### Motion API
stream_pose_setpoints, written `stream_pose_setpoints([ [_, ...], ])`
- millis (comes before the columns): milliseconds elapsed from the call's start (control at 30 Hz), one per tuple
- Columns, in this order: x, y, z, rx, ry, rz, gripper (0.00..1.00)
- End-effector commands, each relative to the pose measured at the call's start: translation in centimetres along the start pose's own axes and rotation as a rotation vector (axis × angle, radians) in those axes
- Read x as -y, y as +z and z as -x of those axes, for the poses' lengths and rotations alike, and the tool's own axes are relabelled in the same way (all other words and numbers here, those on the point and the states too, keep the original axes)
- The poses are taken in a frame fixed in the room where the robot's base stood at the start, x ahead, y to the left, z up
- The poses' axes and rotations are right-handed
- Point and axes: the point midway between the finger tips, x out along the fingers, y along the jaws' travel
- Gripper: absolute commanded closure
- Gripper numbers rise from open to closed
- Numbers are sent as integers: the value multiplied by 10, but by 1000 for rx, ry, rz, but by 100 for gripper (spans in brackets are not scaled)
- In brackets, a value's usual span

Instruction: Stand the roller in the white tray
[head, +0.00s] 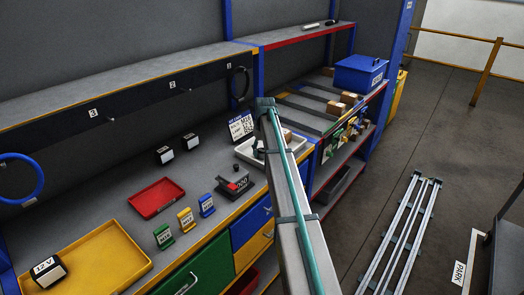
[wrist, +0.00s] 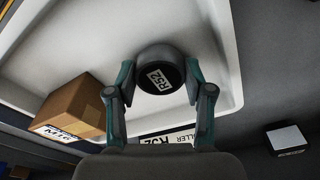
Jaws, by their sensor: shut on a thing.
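The white tray (wrist: 232,50) fills much of the wrist view. In the head view the white tray (head: 244,153) is partly hidden behind my arm, and the roller cannot be made out there.
A brown box (wrist: 75,105) stands in the tray left of my gripper. A dark block with a white face (wrist: 286,139) is outside the tray. A red tray (head: 156,197) and yellow tray (head: 95,262) share the bench.

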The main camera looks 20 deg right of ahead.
Motion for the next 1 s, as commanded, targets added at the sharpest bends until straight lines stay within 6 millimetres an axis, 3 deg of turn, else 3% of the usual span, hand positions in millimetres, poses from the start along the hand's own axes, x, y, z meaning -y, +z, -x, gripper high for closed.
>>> stream_pose_setpoints([
  [433, 0, 1, -10, -1, 0, 0, 100],
  [467, 0, 1, -10, -1, 0, 0, 47],
  [600, 0, 1, -10, -1, 0, 0, 23],
  [1000, 0, 1, -6, -1, 0, 0, 23],
])
